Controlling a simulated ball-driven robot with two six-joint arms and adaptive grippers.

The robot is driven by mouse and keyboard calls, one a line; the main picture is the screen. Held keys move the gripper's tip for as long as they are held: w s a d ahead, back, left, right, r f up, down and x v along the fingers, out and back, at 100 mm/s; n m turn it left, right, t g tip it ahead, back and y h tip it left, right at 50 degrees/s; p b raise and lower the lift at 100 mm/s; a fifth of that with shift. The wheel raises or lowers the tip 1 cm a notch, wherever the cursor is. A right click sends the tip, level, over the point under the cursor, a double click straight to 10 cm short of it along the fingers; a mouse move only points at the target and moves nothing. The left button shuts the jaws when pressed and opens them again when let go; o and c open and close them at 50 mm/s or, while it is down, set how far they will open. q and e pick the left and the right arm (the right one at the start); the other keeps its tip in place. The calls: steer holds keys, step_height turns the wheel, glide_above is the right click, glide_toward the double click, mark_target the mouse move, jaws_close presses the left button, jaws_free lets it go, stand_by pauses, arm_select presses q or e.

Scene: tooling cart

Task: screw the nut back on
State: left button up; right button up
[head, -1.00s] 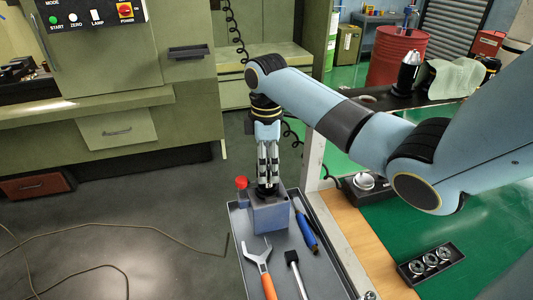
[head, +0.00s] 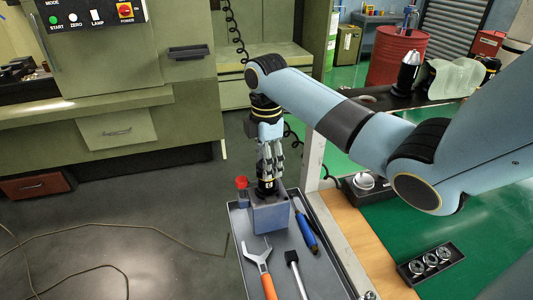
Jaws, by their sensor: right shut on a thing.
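A blue-grey block (head: 270,217) stands upright in a grey tray (head: 332,278) on the cart. My right gripper (head: 266,187) points straight down over the top of the block. Its fingers are closed in around something small at the block's top, which fits the nut. The fingers hide most of it, so its thread and seating cannot be made out. My left gripper is not in view.
A red knob (head: 241,183) stands beside the block's left side. An orange-handled wrench (head: 264,273), a black-headed tool (head: 296,272) and a blue-handled tool (head: 307,233) lie in the tray. A black holder (head: 430,264) with several metal parts is to the right.

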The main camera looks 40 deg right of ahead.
steer(key=shift+c, duration=0.8)
steer(key=m, duration=0.5)
steer(key=shift+m, duration=0.4)
jaws_close()
steer(key=o, duration=1.6)
jaws_free()
step_height(320, 180, up, 8)
steer(key=shift+f, duration=0.25)
